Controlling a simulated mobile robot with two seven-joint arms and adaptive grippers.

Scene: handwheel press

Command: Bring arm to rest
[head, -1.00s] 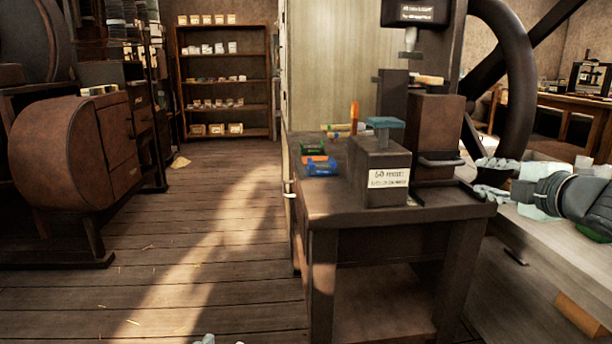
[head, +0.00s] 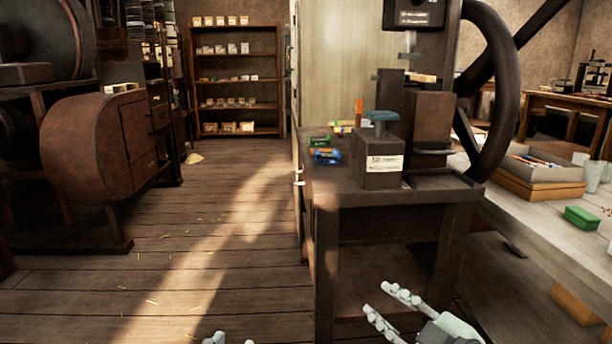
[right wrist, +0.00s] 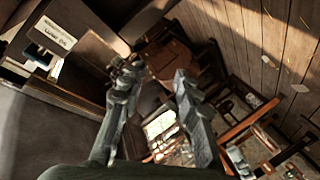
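My right gripper (head: 377,298) is low in front of the dark press table (head: 400,208), its two fingers apart with nothing between them. The right wrist view also shows the open, empty fingers (right wrist: 156,78). A dark box (head: 380,180) with a white label and a teal top sits on the table.
Small green and blue items (head: 326,155) lie on the press table. A pale bench at right holds a green box (head: 581,217), cups and an open box (head: 545,172). A brown rounded cabinet (head: 95,140) stands at left. The plank floor (head: 200,250) between is open.

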